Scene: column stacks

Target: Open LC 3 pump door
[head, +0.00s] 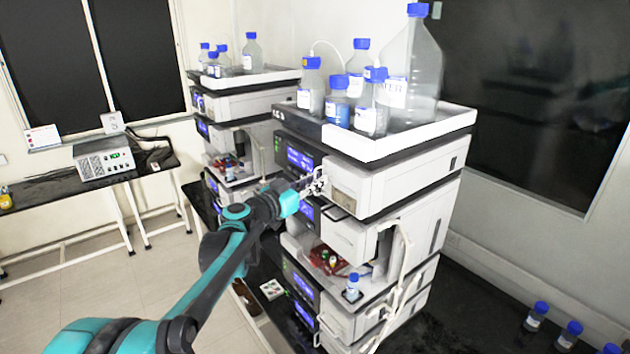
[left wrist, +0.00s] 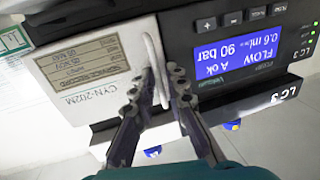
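The LC 3 pump (head: 395,185) is the white module under the bottle tray on the nearer stack. Its lit blue display (left wrist: 240,59) reads FLOW and 90 bar, upside down in the left wrist view, with an LC 3 label beside it. The pump door (left wrist: 85,70) is a white panel with a CYN-202M label and looks closed. A white door handle (left wrist: 155,58) stands upright between the fingers of my left gripper (left wrist: 162,74), which are drawn close together on it. My left gripper (head: 314,185) is at the door's left side in the head view. My right gripper is out of view.
A tray (head: 425,130) of blue-capped bottles stands on the pump. A second stack (head: 240,105) is behind to the left. More modules lie below, with a small vial (head: 352,287) on a ledge. Tubing (head: 403,260) hangs down the front. Open floor (head: 80,270) is to the left.

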